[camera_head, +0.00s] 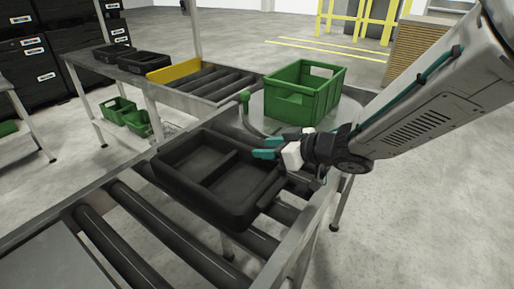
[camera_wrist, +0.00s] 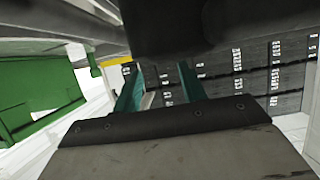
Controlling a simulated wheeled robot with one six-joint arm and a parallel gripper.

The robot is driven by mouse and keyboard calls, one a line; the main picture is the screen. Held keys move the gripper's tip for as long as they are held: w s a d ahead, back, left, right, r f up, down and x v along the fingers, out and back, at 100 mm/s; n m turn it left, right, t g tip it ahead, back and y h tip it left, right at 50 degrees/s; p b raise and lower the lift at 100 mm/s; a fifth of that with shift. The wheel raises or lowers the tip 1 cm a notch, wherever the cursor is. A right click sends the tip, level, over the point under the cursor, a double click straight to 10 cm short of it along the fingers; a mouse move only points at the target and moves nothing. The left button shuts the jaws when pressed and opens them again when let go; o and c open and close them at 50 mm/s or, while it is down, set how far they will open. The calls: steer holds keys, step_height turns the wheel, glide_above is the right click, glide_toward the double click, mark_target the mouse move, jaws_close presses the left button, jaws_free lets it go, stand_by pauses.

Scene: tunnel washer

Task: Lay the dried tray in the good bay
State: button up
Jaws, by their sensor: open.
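A black tray (camera_head: 217,180) with a divider inside lies on the roller conveyor, set a little askew to the rollers. My gripper (camera_head: 264,149) is at the tray's right rim in the head view, its teal fingers open. I cannot tell whether the fingers touch the rim. In the wrist view my gripper (camera_wrist: 158,88) shows its two teal fingers apart, with a dark body, probably the tray (camera_wrist: 165,25), close above them. No bay marked as good can be made out.
A green crate (camera_head: 303,95) stands on a round table behind my gripper. A side table (camera_head: 155,78) holds black trays (camera_head: 145,60) at the far left, with a yellow stop (camera_head: 173,72) beside rollers. Green bins (camera_head: 120,110) sit below. Conveyor side rails (camera_head: 300,235) edge the rollers.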

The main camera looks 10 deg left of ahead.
steer(key=w+d+r+m+t+h, duration=0.1)
steer(key=d+r+m+t+h, duration=0.25)
steer(key=d, duration=0.65)
steer(key=w+d+r+m+t+h, duration=0.2)
steer(key=d+r+h, duration=0.2)
steer(key=d, duration=0.7)
steer(key=s+d+m+g+h, duration=0.4)
steer(key=s+d+m+h, duration=0.2)
steer(key=s+d, duration=0.8)
steer(key=shift+d+r+h, duration=0.3)
steer(key=shift+d+h, duration=0.15)
steer(key=shift+d, duration=0.45)
steer(key=s+g, duration=0.1)
steer(key=s, duration=0.3)
steer(key=s+m+g+y, duration=0.1)
steer(key=s+g, duration=0.1)
steer(key=s, duration=0.3)
steer(key=s+a+m+g, duration=0.1)
steer(key=s+g, duration=0.1)
steer(key=s, duration=0.2)
steer(key=shift+s+f+y, duration=0.2)
steer(key=shift+f+y, duration=0.05)
steer(key=shift+y, duration=0.15)
steer(key=shift+s+a, duration=0.2)
steer(key=shift+s, duration=0.2)
steer(key=shift+a, duration=0.1)
